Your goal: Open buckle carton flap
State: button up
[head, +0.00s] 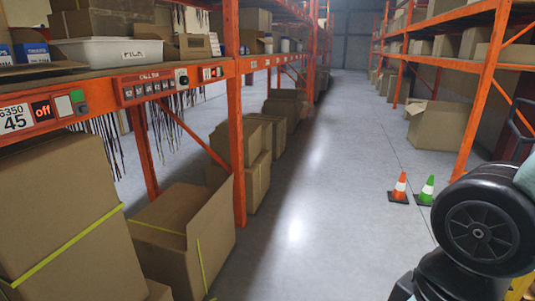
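No carton here carries a label that I can read as buckle, so I cannot tell which one the task means. A brown carton (222,238) with a yellow-green strap stands on the floor at lower left. One side flap of it stands up and its top looks open. A larger strapped carton (60,200) is in front of it, cut by the left edge. A small carton (186,47) with raised flaps sits on the shelf beside a white bin. My gripper is out of view; only part of my arm (483,222) shows at lower right.
An orange rack (236,150) with a lit control strip (160,88) runs along the left. The white bin (97,51) is on its shelf. An orange cone (399,187) and a green cone (426,189) stand near the right rack. The middle aisle floor (330,190) is clear.

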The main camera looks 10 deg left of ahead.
aim_at(188, 42)
jog(key=i+l+u, duration=0.15)
jog(key=i+u, duration=0.2)
jog(key=i+l+u, duration=0.75)
jog(key=i, duration=0.15)
jog(key=i+l+u, duration=0.1)
jog(key=i+l, duration=0.25)
jog(key=i, duration=0.1)
